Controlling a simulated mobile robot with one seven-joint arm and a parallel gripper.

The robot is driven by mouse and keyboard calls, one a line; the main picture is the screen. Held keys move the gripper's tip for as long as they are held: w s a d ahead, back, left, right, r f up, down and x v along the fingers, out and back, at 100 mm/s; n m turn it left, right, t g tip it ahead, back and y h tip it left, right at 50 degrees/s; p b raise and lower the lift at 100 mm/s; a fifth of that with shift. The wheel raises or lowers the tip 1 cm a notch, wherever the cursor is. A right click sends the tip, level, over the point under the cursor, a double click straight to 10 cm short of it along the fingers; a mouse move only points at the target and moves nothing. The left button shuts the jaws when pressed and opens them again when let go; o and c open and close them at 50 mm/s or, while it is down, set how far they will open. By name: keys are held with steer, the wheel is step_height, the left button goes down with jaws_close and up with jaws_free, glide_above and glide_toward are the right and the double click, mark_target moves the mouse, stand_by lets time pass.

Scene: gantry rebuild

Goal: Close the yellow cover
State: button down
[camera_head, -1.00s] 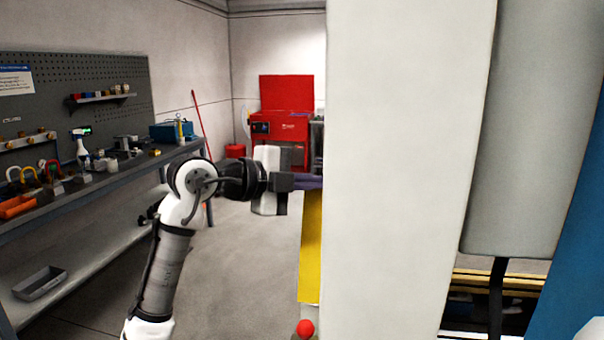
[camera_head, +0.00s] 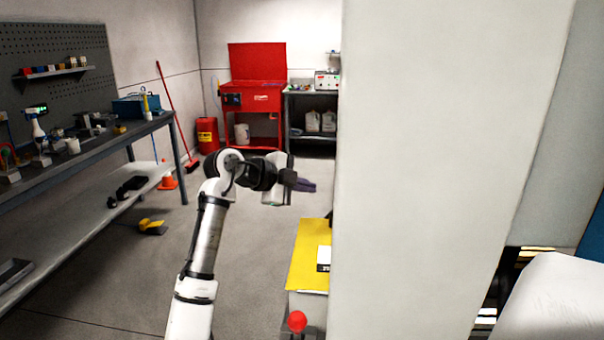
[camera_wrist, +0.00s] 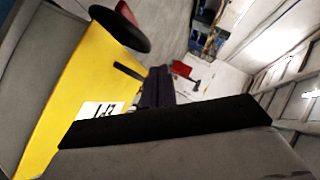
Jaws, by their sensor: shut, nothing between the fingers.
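The yellow cover (camera_head: 308,262) shows in the head view, low beside the large pale column, which hides its right part. It lies above a grey box and bears a white label. Whether it is fully down cannot be told. In the wrist view the yellow cover (camera_wrist: 75,85) fills the left, with its label and a dark rounded part (camera_wrist: 120,29) at its upper edge. My gripper (camera_head: 304,185) is shut and empty, beyond and above the cover in the head view, apart from it. My gripper's dark fingers (camera_wrist: 158,87) also show in the wrist view.
The pale column (camera_head: 440,150) blocks the right side. A red knob (camera_head: 297,321) stands in front of the cover. A workbench (camera_head: 95,150) lines the left, and a red tool cabinet (camera_head: 255,98) stands at the back.

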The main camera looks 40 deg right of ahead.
mark_target(306, 219)
steer(key=shift+n+y, duration=0.4)
steer(key=shift+y, duration=0.1)
steer(key=f, duration=0.2)
steer(key=w+d+f, duration=0.1)
steer(key=f, duration=0.1)
steer(key=f+b, duration=0.1)
steer(key=f, duration=0.1)
steer(key=shift+w+d, duration=0.15)
steer(key=shift+w+d+f, duration=0.15)
steer(key=shift+f, duration=0.95)
steer(key=shift+r, duration=0.15)
